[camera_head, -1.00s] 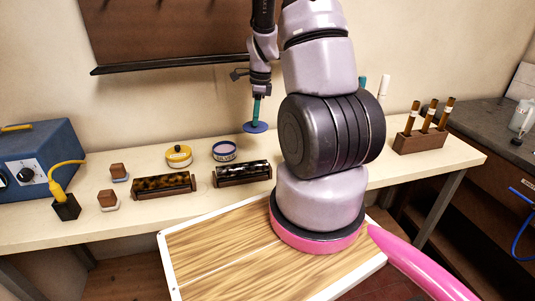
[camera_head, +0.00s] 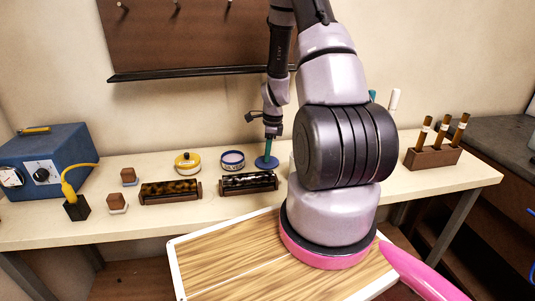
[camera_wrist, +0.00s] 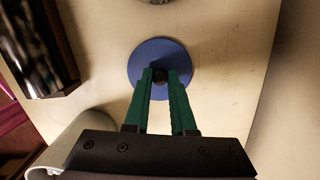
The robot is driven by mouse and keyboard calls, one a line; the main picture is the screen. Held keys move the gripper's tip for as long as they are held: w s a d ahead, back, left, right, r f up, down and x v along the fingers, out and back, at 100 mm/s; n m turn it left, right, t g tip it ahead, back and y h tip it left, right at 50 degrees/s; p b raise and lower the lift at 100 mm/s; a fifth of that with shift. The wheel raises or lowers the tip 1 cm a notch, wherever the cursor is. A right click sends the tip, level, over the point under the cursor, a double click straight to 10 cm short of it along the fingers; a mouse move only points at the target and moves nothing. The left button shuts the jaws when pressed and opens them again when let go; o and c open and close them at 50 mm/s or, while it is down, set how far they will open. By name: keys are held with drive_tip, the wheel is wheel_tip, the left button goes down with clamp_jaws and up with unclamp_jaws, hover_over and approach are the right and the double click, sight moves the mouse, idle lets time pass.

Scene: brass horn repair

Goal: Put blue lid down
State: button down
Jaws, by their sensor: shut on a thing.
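The blue lid (camera_head: 267,162) is a flat disc with a small dark knob at its centre. My gripper (camera_head: 268,150) is above it with green fingers pointing down. In the wrist view the blue lid (camera_wrist: 147,62) lies below the fingertips, and my gripper (camera_wrist: 160,80) is shut on its dark knob. The lid looks level and at or very close to the bench top; I cannot tell whether it touches. A blue-rimmed open tin (camera_head: 232,160) stands just left of the lid.
A yellow-lidded tin (camera_head: 187,163) stands further left. Two dark patterned blocks in holders, one (camera_head: 249,182) near the lid and one (camera_head: 171,191) further left, lie in front. A rack of brown tubes (camera_head: 432,157) is at the right. Bare bench (camera_wrist: 225,60) surrounds the lid's right side.

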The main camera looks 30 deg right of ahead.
drive_tip(key=shift+f, duration=0.1)
drive_tip(key=c, duration=0.8)
unclamp_jaws()
drive_tip(key=shift+o, duration=0.2)
wheel_tip(320, 180, up, 12)
drive_tip(key=d, duration=0.1)
wheel_tip(320, 180, up, 11)
drive_tip(key=n+t, duration=0.2)
drive_tip(key=n, duration=0.2)
hover_over(271, 162)
drive_tip(key=a, duration=0.4)
drive_tip(key=s+a+r+n+t, duration=0.2)
drive_tip(key=s+a+r+n, duration=0.3)
drive_tip(key=s+r+n, duration=0.2)
drive_tip(key=s+a+r+n+t, duration=0.2)
drive_tip(key=s+a+r+n, duration=0.3)
drive_tip(key=s+r+n, duration=0.3)
drive_tip(key=s+r, duration=0.3)
drive_tip(key=r, duration=0.1)
drive_tip(key=shift+s+a+r+t+y, duration=0.15)
drive_tip(key=shift+s+a+t+y, duration=0.15)
drive_tip(key=shift+s+y, duration=0.1)
